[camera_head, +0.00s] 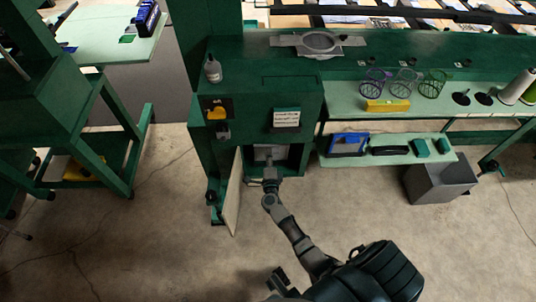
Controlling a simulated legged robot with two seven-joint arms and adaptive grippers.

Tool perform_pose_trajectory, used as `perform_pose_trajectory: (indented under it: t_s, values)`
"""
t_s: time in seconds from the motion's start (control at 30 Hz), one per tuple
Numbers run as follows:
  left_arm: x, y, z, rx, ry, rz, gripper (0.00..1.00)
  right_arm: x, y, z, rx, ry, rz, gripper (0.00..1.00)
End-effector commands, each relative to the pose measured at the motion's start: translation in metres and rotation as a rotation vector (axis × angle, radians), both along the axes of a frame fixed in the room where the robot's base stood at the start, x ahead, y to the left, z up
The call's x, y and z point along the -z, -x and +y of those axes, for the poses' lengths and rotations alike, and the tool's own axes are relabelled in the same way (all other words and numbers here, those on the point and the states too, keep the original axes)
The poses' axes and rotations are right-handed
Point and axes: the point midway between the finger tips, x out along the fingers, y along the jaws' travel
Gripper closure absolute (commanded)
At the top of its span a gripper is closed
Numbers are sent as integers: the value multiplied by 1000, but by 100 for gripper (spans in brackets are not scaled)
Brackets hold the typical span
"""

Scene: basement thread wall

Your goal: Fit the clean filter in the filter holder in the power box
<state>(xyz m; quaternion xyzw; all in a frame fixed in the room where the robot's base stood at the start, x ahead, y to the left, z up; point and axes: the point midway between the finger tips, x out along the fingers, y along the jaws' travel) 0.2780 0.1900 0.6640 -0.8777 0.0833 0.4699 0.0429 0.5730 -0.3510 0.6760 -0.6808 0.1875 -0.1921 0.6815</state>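The green power box (294,140) stands in the middle, with its lower compartment open and its pale door (233,195) swung out to the left. My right arm reaches up from the bottom right. My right gripper (269,173) is at the mouth of this compartment. A light grey flat piece (267,152) shows inside, just beyond the gripper. I cannot tell whether it is the clean filter or part of the filter holder, or whether the gripper touches it. The fingers are too small to read. I cannot make out my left gripper.
A green bench to the right bears wire baskets (404,81), a yellow box (388,105) and thread cones (516,86). A lower shelf (390,157) holds a blue bin (348,144). A grey bin (441,182) stands on the floor. Concrete floor at lower left is clear.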

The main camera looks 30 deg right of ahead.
Motion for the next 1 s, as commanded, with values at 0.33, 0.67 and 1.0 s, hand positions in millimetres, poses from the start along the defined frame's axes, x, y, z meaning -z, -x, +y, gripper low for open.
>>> perform_pose_trajectory:
  t_s: [0.33,0.67,1.0]
  values:
    - [1,0,2,0,2,-1,60,4,2,0,3,3,9,55]
    - [1,0,2,0,4,0,60,2,2,1,2,5,5,55]
    - [0,1,2,0,4,-1,60,1,7,5,1,5,5,55]
